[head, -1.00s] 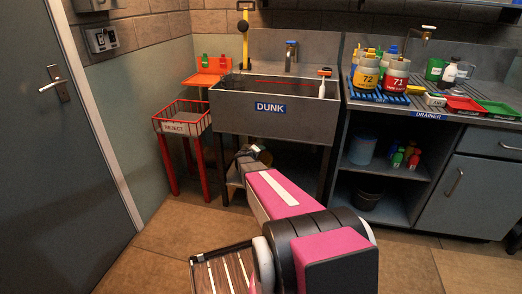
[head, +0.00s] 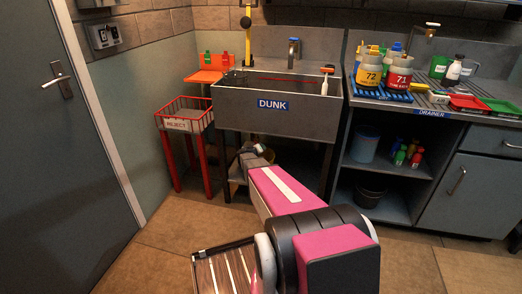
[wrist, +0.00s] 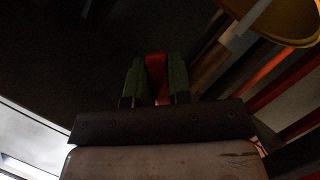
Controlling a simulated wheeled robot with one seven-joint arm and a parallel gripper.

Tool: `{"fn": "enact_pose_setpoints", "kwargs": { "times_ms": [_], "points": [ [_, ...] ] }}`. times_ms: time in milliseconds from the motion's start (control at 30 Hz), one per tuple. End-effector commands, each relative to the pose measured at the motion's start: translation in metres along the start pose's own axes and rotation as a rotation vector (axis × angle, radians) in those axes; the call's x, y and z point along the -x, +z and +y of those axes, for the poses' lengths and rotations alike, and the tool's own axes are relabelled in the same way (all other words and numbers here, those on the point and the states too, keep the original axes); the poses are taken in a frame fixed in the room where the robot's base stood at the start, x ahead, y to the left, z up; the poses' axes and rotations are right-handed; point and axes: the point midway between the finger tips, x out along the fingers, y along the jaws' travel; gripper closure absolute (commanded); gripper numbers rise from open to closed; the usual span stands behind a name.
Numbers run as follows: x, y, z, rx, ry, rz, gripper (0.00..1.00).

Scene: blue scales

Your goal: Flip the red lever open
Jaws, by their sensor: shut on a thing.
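In the wrist view the red lever (wrist: 156,66) is a short red piece between the two green fingers of my gripper (wrist: 156,82). The fingers are shut on it, one on each side, and hide part of it. Its pivot and what it is fixed to are lost in the dark. In the head view my arm reaches under the grey sink (head: 310,112) labelled DUNK. The lever cannot be made out there, and my fingertips are hidden in the shadow below the basin.
A red wire reject basket stand (head: 183,122) is left of the sink. The drainer cabinet (head: 437,172) stands to the right, with several bottles on top. A round yellowish thing (wrist: 291,22) is at the wrist view's upper right. The floor in front is open.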

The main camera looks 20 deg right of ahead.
Motion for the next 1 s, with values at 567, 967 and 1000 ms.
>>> {"fn": "enact_pose_setpoints", "kwargs": {
  "times_ms": [567, 967, 1000],
  "points": [
    [0.0, 0.0, -0.001, 0.019, 0.003, 0.002, 0.55],
    [0.002, -0.005, 0.02, 0.411, 0.169, 0.001, 0.55],
    [0.002, -0.006, 0.022, 0.458, 0.188, 0.002, 0.55]
  ]
}}
